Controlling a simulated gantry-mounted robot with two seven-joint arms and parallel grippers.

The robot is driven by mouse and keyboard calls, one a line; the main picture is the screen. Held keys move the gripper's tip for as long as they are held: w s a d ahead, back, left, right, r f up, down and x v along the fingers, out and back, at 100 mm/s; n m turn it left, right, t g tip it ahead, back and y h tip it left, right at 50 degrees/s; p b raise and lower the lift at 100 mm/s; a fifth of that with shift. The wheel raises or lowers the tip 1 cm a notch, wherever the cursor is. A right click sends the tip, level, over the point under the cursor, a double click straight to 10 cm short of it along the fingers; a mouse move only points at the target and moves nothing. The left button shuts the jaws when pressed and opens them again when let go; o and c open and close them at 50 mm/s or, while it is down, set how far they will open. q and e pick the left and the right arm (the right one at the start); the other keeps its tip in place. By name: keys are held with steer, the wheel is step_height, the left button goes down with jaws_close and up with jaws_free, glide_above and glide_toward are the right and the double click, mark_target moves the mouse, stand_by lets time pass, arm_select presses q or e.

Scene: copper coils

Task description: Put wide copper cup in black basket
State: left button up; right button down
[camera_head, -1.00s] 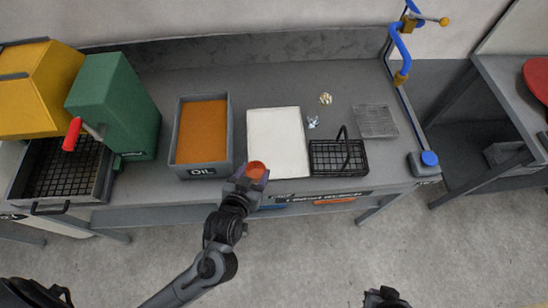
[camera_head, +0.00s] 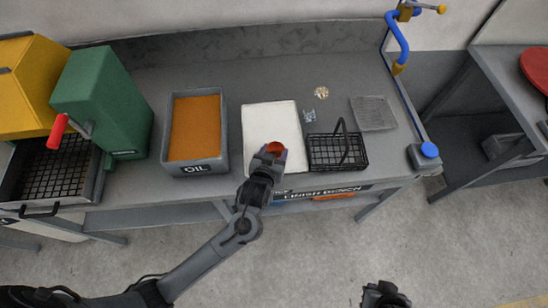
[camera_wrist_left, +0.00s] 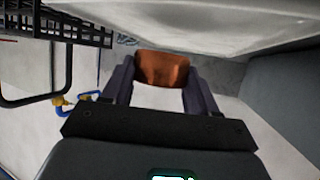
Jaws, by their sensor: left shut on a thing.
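The copper cup (camera_head: 275,149) is in my left gripper (camera_head: 268,156), at the front edge of the white mat in the head view. My left gripper is shut on the cup, which also shows between the two fingers in the left wrist view (camera_wrist_left: 161,69). The black basket (camera_head: 337,151) with its raised handle stands on the bench to the right of the cup, a short gap away. Part of the basket shows at the top left of the left wrist view (camera_wrist_left: 60,24). My right gripper (camera_head: 385,296) is low in the head view, away from the bench, its fingers unclear.
The white mat (camera_head: 262,118) lies left of the basket. The oil tray (camera_head: 220,140) is further left, beside a green machine (camera_head: 105,100). A wire rack (camera_head: 373,113) and small metal bits (camera_head: 309,115) lie behind the basket. A blue-armed stand (camera_head: 428,150) is at the right.

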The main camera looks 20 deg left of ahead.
arm_select(q)
steer(key=shift+f+b, duration=0.3)
steer(key=shift+f, duration=1.25)
steer(key=shift+f, duration=0.2)
steer(key=o, duration=1.1)
steer(key=shift+o, duration=0.2)
steer(key=shift+r, duration=0.15)
